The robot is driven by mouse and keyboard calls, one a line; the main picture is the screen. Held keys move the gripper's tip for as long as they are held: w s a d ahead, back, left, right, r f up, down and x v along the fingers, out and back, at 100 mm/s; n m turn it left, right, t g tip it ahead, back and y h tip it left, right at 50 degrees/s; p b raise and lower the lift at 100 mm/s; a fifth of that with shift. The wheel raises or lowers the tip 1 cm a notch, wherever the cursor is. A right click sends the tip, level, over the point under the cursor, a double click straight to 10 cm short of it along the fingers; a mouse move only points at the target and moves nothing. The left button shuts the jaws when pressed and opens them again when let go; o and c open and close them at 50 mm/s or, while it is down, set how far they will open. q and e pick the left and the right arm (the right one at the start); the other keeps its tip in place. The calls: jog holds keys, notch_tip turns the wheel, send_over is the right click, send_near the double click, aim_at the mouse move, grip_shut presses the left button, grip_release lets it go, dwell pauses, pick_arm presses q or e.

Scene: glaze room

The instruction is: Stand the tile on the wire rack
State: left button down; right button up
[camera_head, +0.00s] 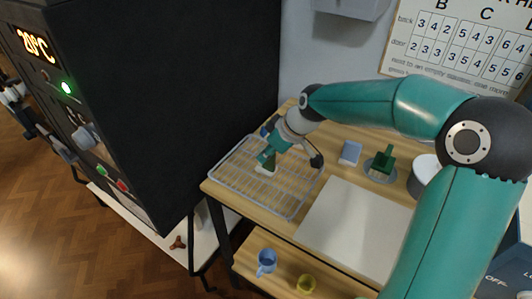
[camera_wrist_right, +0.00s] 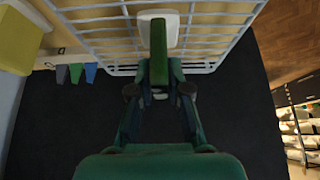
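The tile has a green upright part (camera_wrist_right: 158,60) and a white foot (camera_wrist_right: 162,28). In the head view the white foot (camera_head: 265,170) is over the wire rack (camera_head: 283,206), on the left of the wooden table. The rack's bars also show behind the foot in the wrist view (camera_wrist_right: 215,28). My right gripper (camera_head: 272,157) is shut on the green part, a finger on each side. The tile looks upright; whether its foot touches the bars I cannot tell. The gripper partly hides the tile in the head view. My left gripper is not in view.
A black kiln (camera_head: 165,90) stands close left of the rack. Right of the rack are a white board (camera_head: 355,228), a blue-grey block (camera_head: 350,153), a green piece (camera_head: 383,160) on a grey dish and a white bucket (camera_head: 424,176). Cups (camera_head: 266,262) stand on the lower shelf.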

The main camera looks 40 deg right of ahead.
jog(key=o, duration=0.4)
jog(key=shift+r, duration=0.15)
jog(key=v, duration=1.2)
jog(key=shift+b, duration=0.3)
jog(key=shift+a, duration=0.1)
